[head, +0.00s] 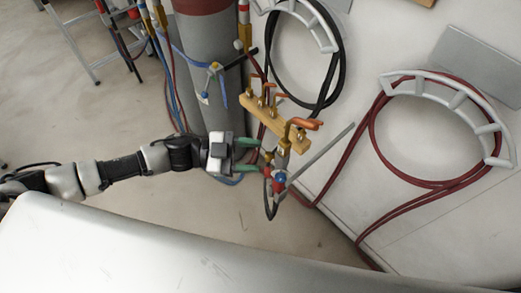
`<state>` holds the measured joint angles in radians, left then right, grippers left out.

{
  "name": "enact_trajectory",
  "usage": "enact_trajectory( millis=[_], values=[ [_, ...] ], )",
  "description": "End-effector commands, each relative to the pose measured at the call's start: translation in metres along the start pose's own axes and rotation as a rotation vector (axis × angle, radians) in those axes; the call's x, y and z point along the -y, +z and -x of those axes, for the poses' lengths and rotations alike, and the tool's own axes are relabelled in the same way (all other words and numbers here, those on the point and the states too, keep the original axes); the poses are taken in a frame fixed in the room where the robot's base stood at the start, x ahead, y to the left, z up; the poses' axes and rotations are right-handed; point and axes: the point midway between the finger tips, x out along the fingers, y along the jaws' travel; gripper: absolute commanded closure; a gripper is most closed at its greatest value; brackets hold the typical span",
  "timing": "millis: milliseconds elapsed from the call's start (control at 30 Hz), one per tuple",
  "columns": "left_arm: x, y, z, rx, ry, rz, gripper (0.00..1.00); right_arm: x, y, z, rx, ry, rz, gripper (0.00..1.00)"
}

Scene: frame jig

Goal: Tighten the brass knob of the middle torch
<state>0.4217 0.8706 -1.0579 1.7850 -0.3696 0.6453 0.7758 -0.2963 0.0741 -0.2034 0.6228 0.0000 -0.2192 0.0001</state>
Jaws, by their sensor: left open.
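A yellow rack (259,112) in the middle of the head view carries torches in a row, with copper-coloured tips (304,123) pointing right. The nearest torch hangs at the rack's front end, with a red and a blue knob (280,179) at its lower end. The middle torch and its brass knob are too small and overlapped to pick out surely. My left gripper (257,156) comes in from the left, its two green-tipped fingers apart. It is left of the nearest torch, below the rack; I cannot tell whether a finger touches anything. My right gripper is not in view.
A large grey cylinder (204,70) with a red top stands behind the rack, with blue and red hoses beside it. A black hose coil (338,70) and a dark red hose coil (375,135) hang on pale racks at the right. The floor (110,120) at left is mostly clear.

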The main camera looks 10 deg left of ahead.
Motion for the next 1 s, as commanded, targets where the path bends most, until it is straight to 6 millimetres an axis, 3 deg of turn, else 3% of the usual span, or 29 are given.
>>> enact_trajectory(
  millis=[200, 500, 833, 1000],
  values=[
    [0.001, 0.0, -0.02, 0.001, -0.001, 0.001, 0.5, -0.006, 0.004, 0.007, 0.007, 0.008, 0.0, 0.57],
    [0.0, 0.001, -0.022, 0.002, -0.002, 0.0, 0.5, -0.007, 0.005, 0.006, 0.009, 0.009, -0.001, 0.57],
    [0.0, 0.001, -0.022, 0.002, -0.002, 0.0, 0.99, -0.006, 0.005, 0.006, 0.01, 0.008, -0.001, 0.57],
    [0.0, 0.001, -0.022, 0.002, -0.002, -0.008, 0.99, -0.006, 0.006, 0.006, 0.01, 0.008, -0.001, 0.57]
  ],
)
